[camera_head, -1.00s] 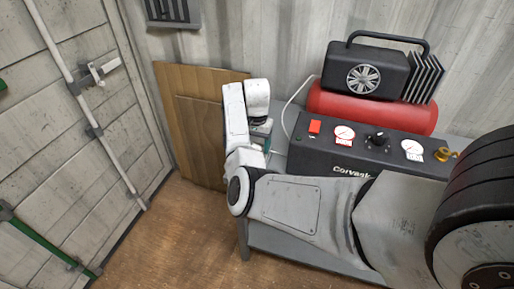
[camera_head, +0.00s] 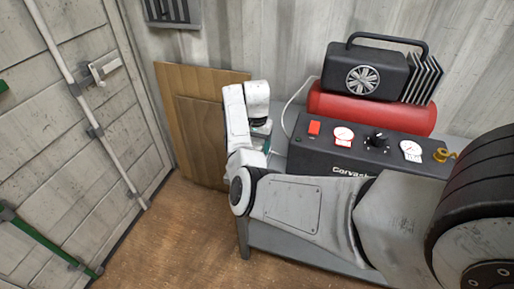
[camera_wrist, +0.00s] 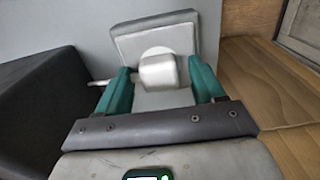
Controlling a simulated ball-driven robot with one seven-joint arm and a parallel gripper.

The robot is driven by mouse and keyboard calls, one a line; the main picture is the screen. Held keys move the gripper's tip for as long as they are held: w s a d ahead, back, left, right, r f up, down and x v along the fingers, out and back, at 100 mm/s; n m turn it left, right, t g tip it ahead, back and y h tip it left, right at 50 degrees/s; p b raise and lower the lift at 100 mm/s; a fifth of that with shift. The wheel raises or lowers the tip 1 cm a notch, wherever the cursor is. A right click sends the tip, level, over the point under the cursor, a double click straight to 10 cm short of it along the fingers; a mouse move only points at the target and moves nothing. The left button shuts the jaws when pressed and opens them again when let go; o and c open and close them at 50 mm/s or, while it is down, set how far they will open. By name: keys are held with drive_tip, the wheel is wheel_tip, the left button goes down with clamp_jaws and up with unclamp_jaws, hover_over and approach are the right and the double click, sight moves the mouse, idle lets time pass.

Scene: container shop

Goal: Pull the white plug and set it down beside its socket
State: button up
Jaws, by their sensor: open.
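The white plug (camera_wrist: 158,73) shows in the wrist view between the two green fingers of my gripper (camera_wrist: 160,67). The fingers are open, one on each side of the plug, with a small gap visible. A white cord (camera_wrist: 98,83) leads off to the left. In the head view, my wrist hides the plug and socket, and my gripper (camera_head: 262,136) shows only partly above the bench.
A black and red compressor (camera_head: 322,100) with a dark gauge panel (camera_head: 345,153) stands on the grey bench (camera_head: 300,243), right of my gripper. Wooden boards (camera_head: 190,125) lean on the wall behind. A container door (camera_head: 60,150) is at left; the floor (camera_head: 180,235) before it is clear.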

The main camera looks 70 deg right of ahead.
clamp_jaws()
idle(0.7)
drive_tip(key=shift+r, duration=0.1)
drive_tip(key=shift+r+p, duration=2.75)
drive_tip(key=shift+r, duration=0.2)
